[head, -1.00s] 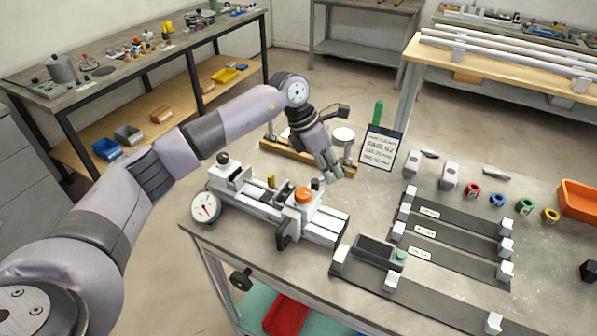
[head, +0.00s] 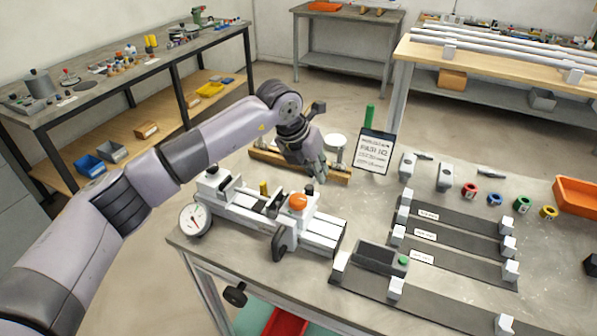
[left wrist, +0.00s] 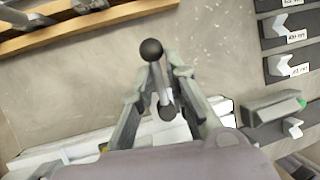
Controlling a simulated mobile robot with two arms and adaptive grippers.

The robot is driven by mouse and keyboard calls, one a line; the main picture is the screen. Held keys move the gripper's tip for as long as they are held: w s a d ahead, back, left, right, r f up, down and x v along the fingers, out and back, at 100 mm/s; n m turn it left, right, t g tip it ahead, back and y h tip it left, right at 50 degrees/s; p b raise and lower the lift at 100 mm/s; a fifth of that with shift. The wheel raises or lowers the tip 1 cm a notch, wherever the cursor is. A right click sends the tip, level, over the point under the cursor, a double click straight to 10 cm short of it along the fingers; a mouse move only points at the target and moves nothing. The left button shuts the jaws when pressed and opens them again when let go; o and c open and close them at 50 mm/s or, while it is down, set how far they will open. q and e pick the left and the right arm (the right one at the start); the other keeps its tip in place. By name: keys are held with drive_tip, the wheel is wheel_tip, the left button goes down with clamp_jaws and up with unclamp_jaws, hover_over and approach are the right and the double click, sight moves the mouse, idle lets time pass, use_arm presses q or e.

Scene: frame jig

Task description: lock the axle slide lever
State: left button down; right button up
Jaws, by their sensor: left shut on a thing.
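The clamping jig (head: 325,232) stands on the workbench, with white slide blocks, an orange knob (head: 298,202) and a dial gauge (head: 194,220). A thin lever (left wrist: 160,82) with a black ball end (left wrist: 151,50) shows between my left fingers in the left wrist view. My left gripper (head: 320,176) is just behind the jig's right slide, pointing down, and is shut on this lever. A second dark handle (head: 278,246) hangs at the jig's front. In the head view the gripped lever is mostly hidden by the fingers. My right gripper is not in view.
A wooden rack (head: 270,160) lies behind the jig, close to my left wrist. A sign (head: 375,152) and a green post stand behind to the right. Dark fixture strips (head: 455,235) with white blocks, coloured rings and an orange bin (head: 577,196) fill the right side.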

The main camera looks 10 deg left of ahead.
use_arm(q)
drive_tip(key=shift+w+a, duration=0.1)
drive_tip(key=shift+a, duration=0.1)
idle(0.3)
drive_tip(key=c, duration=1.7)
unclamp_jaws()
drive_tip(key=shift+a, duration=0.1)
drive_tip(key=v, duration=1.2)
